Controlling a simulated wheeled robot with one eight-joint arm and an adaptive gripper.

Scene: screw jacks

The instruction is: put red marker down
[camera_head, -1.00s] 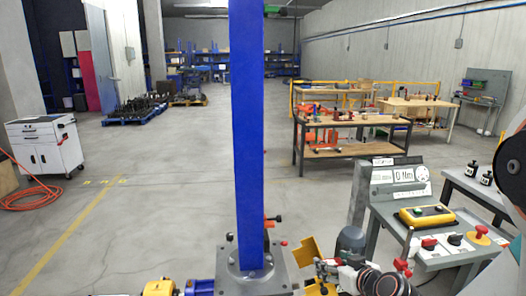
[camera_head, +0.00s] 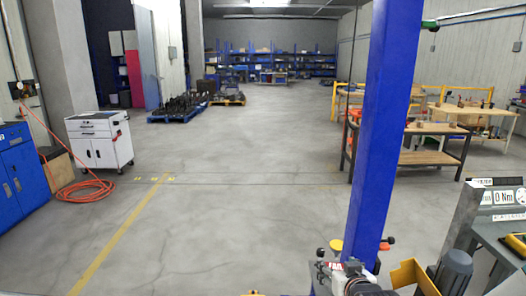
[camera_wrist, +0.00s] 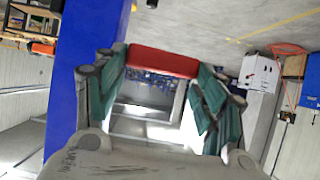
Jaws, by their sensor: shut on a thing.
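The red marker (camera_wrist: 163,62) shows in the wrist view as a short, thick red bar lying crosswise. It spans the gap between the two green-padded fingers of my gripper (camera_wrist: 162,72), at their tips. My gripper is shut on it. The wrist view shows no surface touching the marker from below. In the head view, part of my arm's end (camera_head: 345,278) shows low at the bottom edge, beside the blue column. I cannot make out the marker clearly there.
A blue column (camera_head: 383,120) stands close on the right. A grey control console (camera_head: 490,215) and a motor (camera_head: 453,270) are at the lower right. A white tool cabinet (camera_head: 100,140), an orange hose (camera_head: 82,190) and a blue cabinet (camera_head: 22,170) are left. The middle floor is clear.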

